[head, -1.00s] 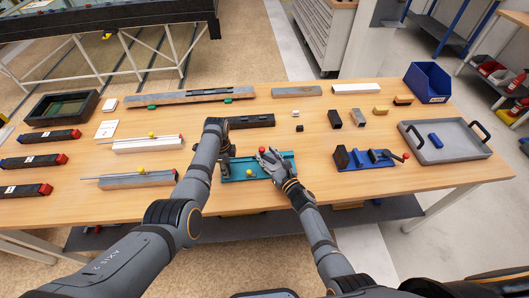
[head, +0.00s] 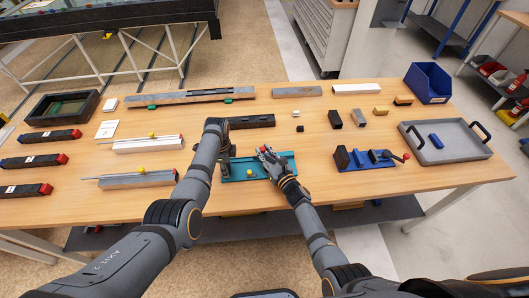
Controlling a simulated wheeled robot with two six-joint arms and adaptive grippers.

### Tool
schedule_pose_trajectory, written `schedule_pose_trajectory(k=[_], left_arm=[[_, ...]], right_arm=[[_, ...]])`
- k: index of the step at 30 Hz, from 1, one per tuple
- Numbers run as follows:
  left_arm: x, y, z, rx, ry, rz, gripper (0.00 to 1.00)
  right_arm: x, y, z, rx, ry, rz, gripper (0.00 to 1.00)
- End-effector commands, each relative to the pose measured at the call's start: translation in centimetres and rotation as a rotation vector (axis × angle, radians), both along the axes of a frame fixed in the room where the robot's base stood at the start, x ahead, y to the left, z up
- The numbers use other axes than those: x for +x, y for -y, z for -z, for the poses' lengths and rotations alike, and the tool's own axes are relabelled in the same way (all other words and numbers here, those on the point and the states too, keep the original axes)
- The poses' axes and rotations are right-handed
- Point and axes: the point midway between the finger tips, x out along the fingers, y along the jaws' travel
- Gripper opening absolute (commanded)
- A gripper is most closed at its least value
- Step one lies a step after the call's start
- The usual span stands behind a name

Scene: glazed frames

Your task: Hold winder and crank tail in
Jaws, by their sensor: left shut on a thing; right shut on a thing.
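The winder is a teal unit (head: 245,164) near the front middle of the table, with a small yellow knob (head: 249,172) on its front part. My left gripper (head: 227,169) is shut on the left end of the winder. My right gripper (head: 266,157) reaches over the right half of the winder and is shut on its crank. A red knob (head: 262,149) shows at the fingertips, and the rest of the crank is hidden by the gripper. I cannot make out any tail.
A blue fixture with a red-knobbed lever (head: 372,165) stands right of the winder, and a grey tray (head: 465,152) lies beyond it. Pale rails (head: 135,181) lie to the left. A dark bar (head: 250,122) lies behind the winder. Small blocks stand behind to the right.

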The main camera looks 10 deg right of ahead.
Motion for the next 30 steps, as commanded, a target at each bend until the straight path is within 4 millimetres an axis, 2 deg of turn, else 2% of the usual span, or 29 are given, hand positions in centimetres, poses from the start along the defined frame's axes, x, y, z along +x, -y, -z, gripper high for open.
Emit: schedule_pose_trajectory(k=[6, 14, 15, 20, 30], left_arm=[[0.01, -0.08, 0.02, 0.001, 0.0, -0.002, 0.0], [-0.02, -0.1, 0.03, 0.002, -0.001, -0.001, 0.0], [-0.02, -0.1, 0.03, 0.002, -0.001, -0.001, 0.0], [-0.02, -0.11, 0.04, 0.002, -0.002, -0.001, 0.0], [-0.04, -0.12, 0.05, 0.003, -0.002, -0.001, 0.0]], right_arm=[[0.27, 0.16, 0.02, 0.0, -0.002, 0.093, 0.0], [0.3, 0.22, 0.05, -0.001, -0.003, 0.1, 0.0], [0.3, 0.24, 0.06, -0.001, -0.004, 0.1, 0.24], [0.3, 0.24, 0.05, -0.001, -0.003, 0.099, 0.46], [-0.04, 0.33, 0.08, -0.002, -0.002, 0.099, 0.46]])
